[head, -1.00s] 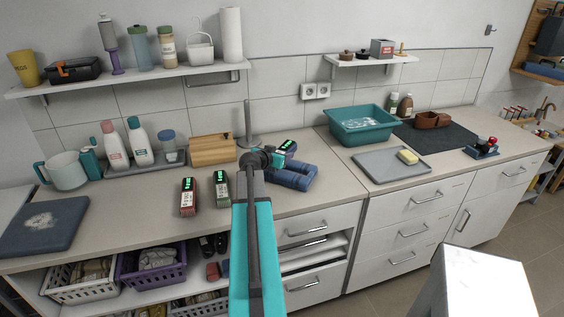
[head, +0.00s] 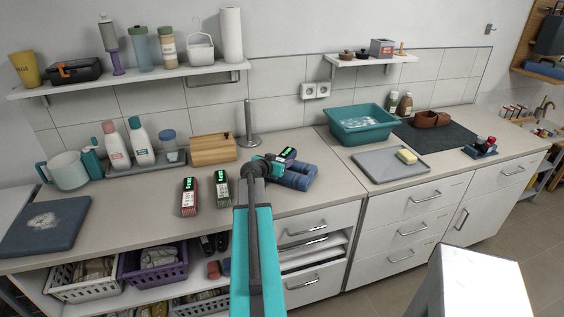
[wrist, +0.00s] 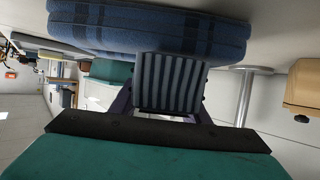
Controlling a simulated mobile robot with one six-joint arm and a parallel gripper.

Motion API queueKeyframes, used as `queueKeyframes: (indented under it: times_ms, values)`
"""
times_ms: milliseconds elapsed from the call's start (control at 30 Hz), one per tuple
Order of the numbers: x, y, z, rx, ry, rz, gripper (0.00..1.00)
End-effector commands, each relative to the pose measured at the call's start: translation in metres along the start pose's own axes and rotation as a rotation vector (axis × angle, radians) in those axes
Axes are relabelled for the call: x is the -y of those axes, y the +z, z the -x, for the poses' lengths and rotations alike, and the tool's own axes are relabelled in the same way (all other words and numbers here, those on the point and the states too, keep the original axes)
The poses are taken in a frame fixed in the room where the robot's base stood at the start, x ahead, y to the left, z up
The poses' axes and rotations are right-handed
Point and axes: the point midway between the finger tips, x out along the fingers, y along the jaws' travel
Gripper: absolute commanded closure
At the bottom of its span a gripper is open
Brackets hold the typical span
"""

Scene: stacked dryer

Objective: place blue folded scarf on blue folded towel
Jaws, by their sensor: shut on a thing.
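The blue folded towel (head: 296,178) lies on the counter, right of my arm's end; its checked cloth fills the top of the wrist view (wrist: 150,28). My gripper (head: 272,163) is shut on the striped blue folded scarf (head: 286,156), which has a dark top with a green label. The scarf is over the towel in the head view. In the wrist view the striped scarf (wrist: 170,82) sits between the jaws, right against the towel's edge in the picture. I cannot tell whether the two touch.
A red-striped bundle (head: 189,197) and a green-striped bundle (head: 221,190) stand left of my arm. A metal stand (head: 248,125) and a wooden box (head: 213,150) are behind. A grey tray (head: 375,167) with a sponge and a teal basin (head: 340,127) are to the right.

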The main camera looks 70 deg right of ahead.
Motion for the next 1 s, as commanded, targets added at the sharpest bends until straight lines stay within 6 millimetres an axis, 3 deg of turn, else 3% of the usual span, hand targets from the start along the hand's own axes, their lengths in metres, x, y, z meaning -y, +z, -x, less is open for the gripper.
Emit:
queueKeyframes:
  times_ms: [900,933,1000]
  values:
    - [0.0003,0.0068,-0.003,-0.002,-0.001,0.001,1.0]
    - [0.0,0.0077,-0.0031,0.0,0.0,0.0,0.55]
    - [0.0001,0.0074,-0.0029,0.0,0.0,0.0,0.43]
